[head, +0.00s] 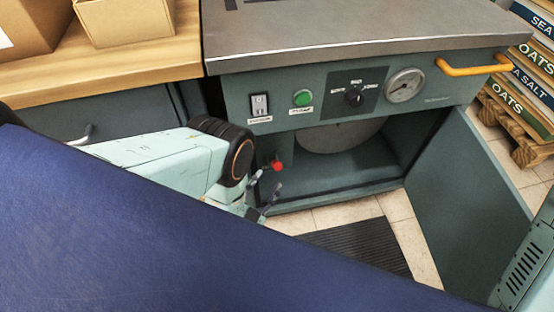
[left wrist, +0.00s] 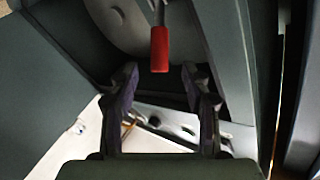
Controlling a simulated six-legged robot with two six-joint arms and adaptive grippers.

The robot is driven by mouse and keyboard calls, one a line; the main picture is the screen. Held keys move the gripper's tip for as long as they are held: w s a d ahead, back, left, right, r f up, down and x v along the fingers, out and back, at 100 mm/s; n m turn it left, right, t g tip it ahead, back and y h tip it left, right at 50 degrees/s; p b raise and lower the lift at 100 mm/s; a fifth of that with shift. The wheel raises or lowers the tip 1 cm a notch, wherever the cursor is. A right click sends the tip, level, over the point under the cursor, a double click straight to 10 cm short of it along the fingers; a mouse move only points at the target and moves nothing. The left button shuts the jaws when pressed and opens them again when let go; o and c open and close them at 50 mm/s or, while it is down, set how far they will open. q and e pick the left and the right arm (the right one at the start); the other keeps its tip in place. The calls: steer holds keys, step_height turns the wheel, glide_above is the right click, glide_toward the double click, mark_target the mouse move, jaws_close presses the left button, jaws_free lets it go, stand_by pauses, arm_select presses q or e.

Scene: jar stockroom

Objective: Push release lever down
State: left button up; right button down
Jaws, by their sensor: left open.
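The release lever (head: 277,165) shows its red end low in the open front of the grey-green machine (head: 240,100). In the left wrist view the red grip (left wrist: 160,48) hangs from a thin metal rod, lined up with the gap between my fingertips. My left gripper (head: 266,190) is at the left of the opening, close to the lever. Its two fingers (left wrist: 162,80) are apart, with nothing between them that I can see gripped. Whether a finger touches the lever cannot be told. My right gripper is not in view.
The machine's door (head: 465,195) stands open at the right. A wooden counter (head: 150,65) with boxes is at the left. A black floor mat (head: 355,248) lies in front. The panel has a green button (head: 302,98) and a gauge (head: 404,85).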

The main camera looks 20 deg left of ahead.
mark_target(277, 165)
arm_select(q)
steer(key=w+b, duration=0.1)
steer(key=w, duration=0.2)
steer(key=w+b, duration=0.1)
steer(key=w, duration=0.2)
steer(key=shift+w+d+f+b, duration=0.1)
steer(key=shift+w+d+b, duration=0.1)
steer(key=shift+b, duration=0.1)
steer(key=shift+w, duration=0.55)
steer(key=shift+c, duration=0.4)
jaws_close()
